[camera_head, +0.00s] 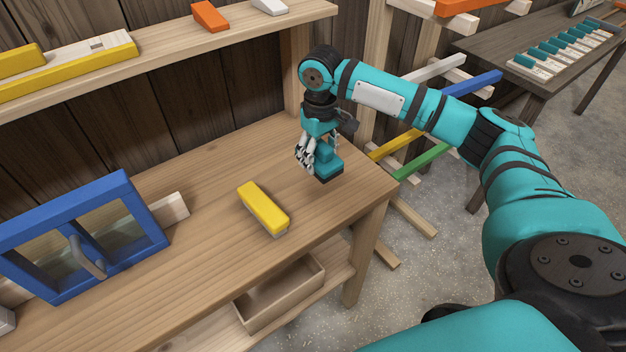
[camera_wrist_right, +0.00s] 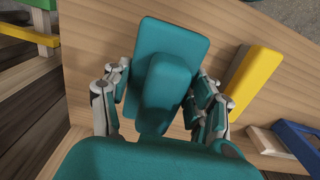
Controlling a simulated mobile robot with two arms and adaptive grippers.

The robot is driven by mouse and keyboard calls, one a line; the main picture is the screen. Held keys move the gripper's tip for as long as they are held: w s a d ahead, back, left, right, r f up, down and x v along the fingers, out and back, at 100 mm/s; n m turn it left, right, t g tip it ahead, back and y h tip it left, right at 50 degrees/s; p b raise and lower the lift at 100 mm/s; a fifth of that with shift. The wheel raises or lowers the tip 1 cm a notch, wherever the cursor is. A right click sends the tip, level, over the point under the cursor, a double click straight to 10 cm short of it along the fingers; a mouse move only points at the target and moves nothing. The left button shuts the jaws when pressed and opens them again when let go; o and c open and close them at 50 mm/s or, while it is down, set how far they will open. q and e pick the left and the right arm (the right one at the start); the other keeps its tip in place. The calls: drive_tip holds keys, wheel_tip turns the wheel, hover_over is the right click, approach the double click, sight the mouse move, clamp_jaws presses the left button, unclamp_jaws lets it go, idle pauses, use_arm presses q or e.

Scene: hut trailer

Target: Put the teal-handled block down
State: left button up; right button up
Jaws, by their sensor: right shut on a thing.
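The teal-handled block (camera_head: 328,165) is in my right gripper (camera_head: 312,158), near the right end of the wooden workbench (camera_head: 215,260). In the right wrist view the block shows as a teal slab (camera_wrist_right: 175,45) with a raised teal handle (camera_wrist_right: 158,92). The fingers of my right gripper (camera_wrist_right: 155,100) stand on both sides of the handle and are shut on it. The block's dark underside is close to the bench top; I cannot tell whether it touches. My left gripper is not in view.
A yellow block (camera_head: 263,207) lies on the bench, left of my right gripper. A blue framed window (camera_head: 125,190) with a handle stands at the left. An open wooden box (camera_head: 280,300) is below the bench top. A shelf (camera_head: 200,50) runs above. The bench between is clear.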

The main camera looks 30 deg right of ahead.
drive_tip(key=shift+s+d+r, duration=0.15)
drive_tip(key=shift+d+r, duration=0.05)
drive_tip(key=shift+r, duration=0.3)
drive_tip(key=shift+s, duration=0.2)
drive_tip(key=p, duration=0.1)
hover_over(321, 190)
wheel_tip(321, 190, down, 7)
drive_tip(key=shift+r, duration=0.1)
drive_tip(key=shift+f+p, duration=0.95)
drive_tip(key=shift+p, duration=0.1)
drive_tip(key=shift+f, duration=0.4)
drive_tip(key=o, duration=1)
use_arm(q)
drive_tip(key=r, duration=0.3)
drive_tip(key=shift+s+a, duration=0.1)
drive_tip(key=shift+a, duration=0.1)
use_arm(e)
drive_tip(key=shift+o, duration=0.2)
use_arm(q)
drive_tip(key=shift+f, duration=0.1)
